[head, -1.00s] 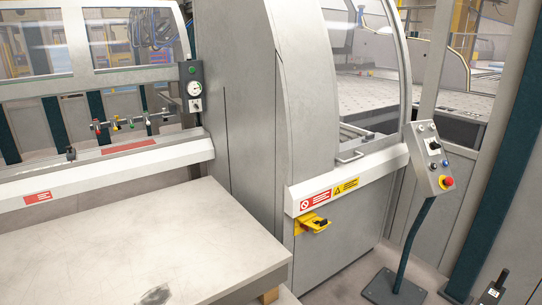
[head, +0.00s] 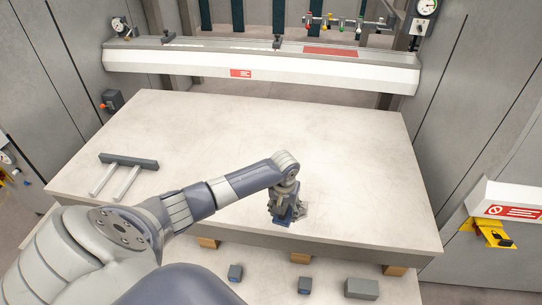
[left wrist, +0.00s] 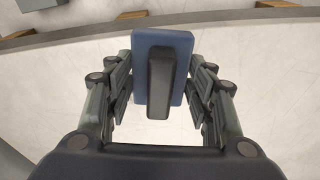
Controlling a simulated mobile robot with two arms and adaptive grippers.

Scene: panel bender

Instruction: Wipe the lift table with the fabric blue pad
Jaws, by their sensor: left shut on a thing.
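The lift table (head: 340,150) is a wide pale slab across the middle of the head view, with faint scuffs on top. My left gripper (head: 284,210) is over its front right part, pointing down. It is shut on the blue pad (head: 282,222), whose blue edge shows below the fingers. In the left wrist view the pad (left wrist: 182,50) is a blue rectangle with a dark handle (left wrist: 159,85) between the fingers. The pad is close to the table top; I cannot tell whether it touches. A small grey patch beside the gripper is partly hidden. My right gripper is out of view.
A dark-barred handle tool (head: 128,162) lies on the table's left side. A white machine beam (head: 260,65) runs behind. The table's right half is clear.

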